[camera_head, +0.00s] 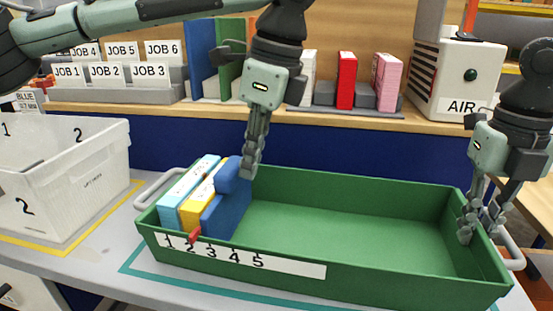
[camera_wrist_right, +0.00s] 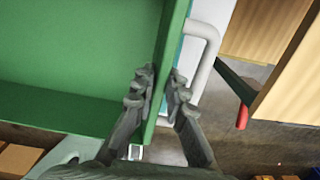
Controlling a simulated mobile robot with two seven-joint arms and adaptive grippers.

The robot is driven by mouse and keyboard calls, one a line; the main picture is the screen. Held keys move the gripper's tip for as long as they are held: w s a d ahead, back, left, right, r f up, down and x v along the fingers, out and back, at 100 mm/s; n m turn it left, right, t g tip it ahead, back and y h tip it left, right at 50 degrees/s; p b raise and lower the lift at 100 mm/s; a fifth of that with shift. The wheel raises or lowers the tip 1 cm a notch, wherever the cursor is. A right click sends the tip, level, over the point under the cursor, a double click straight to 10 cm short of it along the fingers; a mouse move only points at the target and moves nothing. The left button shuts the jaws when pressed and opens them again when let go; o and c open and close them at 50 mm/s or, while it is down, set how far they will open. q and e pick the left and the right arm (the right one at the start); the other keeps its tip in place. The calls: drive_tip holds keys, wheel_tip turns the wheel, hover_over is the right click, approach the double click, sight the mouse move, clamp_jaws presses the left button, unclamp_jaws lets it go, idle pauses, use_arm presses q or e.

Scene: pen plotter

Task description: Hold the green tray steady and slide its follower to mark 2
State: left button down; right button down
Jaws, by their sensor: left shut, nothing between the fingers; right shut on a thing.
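The green tray (camera_head: 330,221) lies on the bench with a white scale strip (camera_head: 290,267) numbered 1 to 5 on its front wall. The blue follower (camera_head: 226,211) stands inside near the left end, right of a yellow and a light blue upright binder (camera_head: 190,190). Its red pointer (camera_head: 194,237) is at or very close to mark 2, partly covering the number. My left gripper (camera_head: 248,172) is shut and empty, its fingertips against or just beside the follower's upper right side. My right gripper (camera_head: 480,232) is shut on the tray's right end wall, which shows between the fingers in the right wrist view (camera_wrist_right: 158,98).
A white bin (camera_head: 75,180) stands left of the tray. A shelf behind carries job bins (camera_head: 110,73), upright binders (camera_head: 346,80) and a white AIR box (camera_head: 458,80). Pale loop handles (camera_head: 158,187) stick out at the tray's ends. The tray's middle is empty.

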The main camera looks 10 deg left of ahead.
use_arm(q)
drive_tip(key=shift+a, duration=1.05)
drive_tip(key=d+r, duration=0.6)
drive_tip(key=r, duration=0.3)
drive_tip(key=shift+s+d+r, duration=0.15)
drive_tip(key=shift+d+r, duration=0.1)
drive_tip(key=shift+r, duration=0.1)
use_arm(e)
drive_tip(key=c, duration=1.5)
unclamp_jaws()
drive_tip(key=shift+o, duration=0.2)
